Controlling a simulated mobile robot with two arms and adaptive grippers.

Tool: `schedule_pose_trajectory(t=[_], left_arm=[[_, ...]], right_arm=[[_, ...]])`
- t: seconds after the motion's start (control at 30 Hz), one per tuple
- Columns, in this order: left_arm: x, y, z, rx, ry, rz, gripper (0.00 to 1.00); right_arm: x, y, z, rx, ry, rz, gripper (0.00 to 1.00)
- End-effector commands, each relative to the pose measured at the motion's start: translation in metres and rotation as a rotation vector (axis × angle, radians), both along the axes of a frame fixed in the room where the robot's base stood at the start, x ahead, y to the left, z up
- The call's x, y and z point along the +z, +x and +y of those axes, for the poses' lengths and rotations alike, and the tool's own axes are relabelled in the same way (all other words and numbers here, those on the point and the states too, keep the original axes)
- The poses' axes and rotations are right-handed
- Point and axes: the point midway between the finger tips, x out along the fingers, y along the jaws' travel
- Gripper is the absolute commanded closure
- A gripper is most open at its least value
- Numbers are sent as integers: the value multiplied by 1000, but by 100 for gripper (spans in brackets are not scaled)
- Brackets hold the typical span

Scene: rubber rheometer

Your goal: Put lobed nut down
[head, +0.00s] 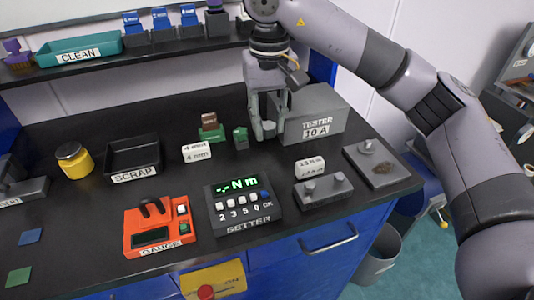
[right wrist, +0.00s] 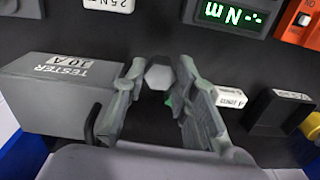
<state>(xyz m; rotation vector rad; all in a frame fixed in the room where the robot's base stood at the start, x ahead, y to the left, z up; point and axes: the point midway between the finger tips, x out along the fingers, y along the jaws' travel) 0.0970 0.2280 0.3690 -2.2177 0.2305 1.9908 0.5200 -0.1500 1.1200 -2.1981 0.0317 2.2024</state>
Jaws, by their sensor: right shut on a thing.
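My right gripper (head: 264,134) points down at the back of the black bench, just left of the grey tester box. In the right wrist view, its fingers (right wrist: 158,82) are closed on a pale grey piece with a six-sided face, which I take for the lobed nut (right wrist: 158,73). In the head view the fingers hide the nut. The fingertips are low over the bench; I cannot tell whether the nut touches it. A small green block (head: 241,138) stands just left of the fingers. My left gripper is not in view.
The tester (head: 312,112) stands close to the right of the gripper. The setter (head: 243,206), orange gauge (head: 158,226) and a grey block with two knobs (head: 323,192) are nearer the front. A black scrap tray (head: 133,157) is at left. Bare bench lies between setter and gripper.

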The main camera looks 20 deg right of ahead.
Motion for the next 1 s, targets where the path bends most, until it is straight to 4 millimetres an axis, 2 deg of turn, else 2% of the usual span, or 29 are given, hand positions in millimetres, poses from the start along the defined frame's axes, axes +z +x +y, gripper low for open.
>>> schedule_pose_trajectory(t=[0.1, 0.23, 0.37, 0.6, 1.0], left_arm=[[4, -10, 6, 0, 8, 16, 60], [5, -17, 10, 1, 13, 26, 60], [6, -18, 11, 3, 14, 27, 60], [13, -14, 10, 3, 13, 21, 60], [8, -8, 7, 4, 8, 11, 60]], right_arm=[[-24, 0, -1, -1, 0, 3, 100], [-38, 0, 0, 0, 0, -1, 100], [-46, 0, 0, 0, 0, 1, 100], [-79, -1, 0, 0, 0, 2, 100], [-88, 0, 0, 0, 0, -1, 100]])
